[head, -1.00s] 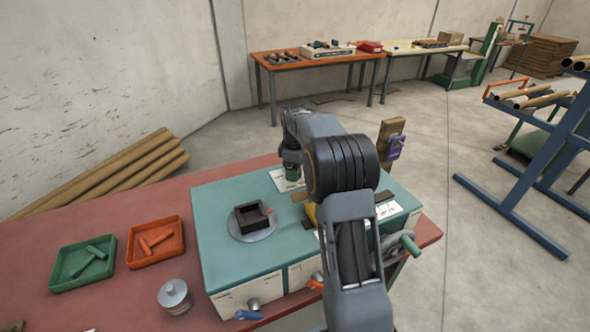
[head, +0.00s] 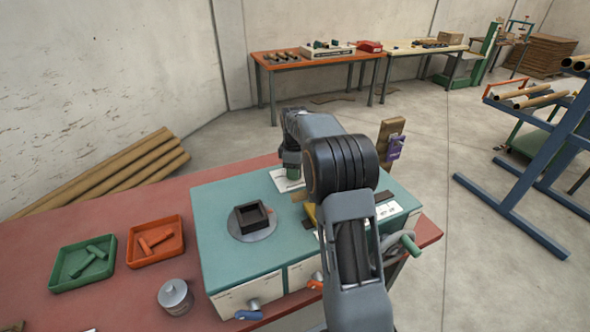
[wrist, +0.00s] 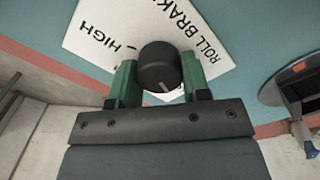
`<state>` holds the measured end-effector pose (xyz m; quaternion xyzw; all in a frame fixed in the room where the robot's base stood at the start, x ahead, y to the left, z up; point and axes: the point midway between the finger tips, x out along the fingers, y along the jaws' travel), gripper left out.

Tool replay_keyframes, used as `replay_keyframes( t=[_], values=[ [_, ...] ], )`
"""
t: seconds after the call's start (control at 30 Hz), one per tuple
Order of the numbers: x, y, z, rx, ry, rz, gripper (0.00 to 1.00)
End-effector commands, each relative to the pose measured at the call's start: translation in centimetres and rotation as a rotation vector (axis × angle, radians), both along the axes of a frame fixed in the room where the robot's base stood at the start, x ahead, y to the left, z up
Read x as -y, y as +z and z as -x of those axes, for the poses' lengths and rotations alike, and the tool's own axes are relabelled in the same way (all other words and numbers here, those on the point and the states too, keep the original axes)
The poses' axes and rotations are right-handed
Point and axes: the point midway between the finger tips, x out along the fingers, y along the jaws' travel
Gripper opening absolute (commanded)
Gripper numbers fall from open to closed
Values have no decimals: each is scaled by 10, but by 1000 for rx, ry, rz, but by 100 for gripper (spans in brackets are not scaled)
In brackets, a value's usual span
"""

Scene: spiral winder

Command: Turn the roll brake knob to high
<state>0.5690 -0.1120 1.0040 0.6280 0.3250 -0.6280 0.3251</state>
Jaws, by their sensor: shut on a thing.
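The roll brake knob (wrist: 159,66) is a round black knob on a white plate (wrist: 88,31) lettered "ROLL BRAKE" and "HIGH". In the wrist view it sits between the two green fingers of my gripper (wrist: 156,82), which are shut on its sides. A short pale line on the knob shows at its lower edge, away from the "HIGH" lettering at the upper left. In the head view my gripper (head: 291,172) points down at the back of the teal machine (head: 222,199); the white plate shows beside it, and the knob is hidden there.
A dark square block on a grey disc (head: 249,236) stands on the machine top. Green (head: 55,283) and orange (head: 133,261) trays and a metal weight (head: 174,296) lie on the red bench at left. A handwheel (head: 409,240) is at the machine's right side.

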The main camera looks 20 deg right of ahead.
Motion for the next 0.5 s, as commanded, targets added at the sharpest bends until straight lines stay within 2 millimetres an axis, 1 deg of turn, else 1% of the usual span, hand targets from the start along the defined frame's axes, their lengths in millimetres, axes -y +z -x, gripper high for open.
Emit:
replay_keyframes(
  t=[0.27, 0.5],
  values=[
    [0, 1, 0, -1, -80, -1, 20],
    [0, 1, 0, -2, -272, 0, 20]
  ],
)
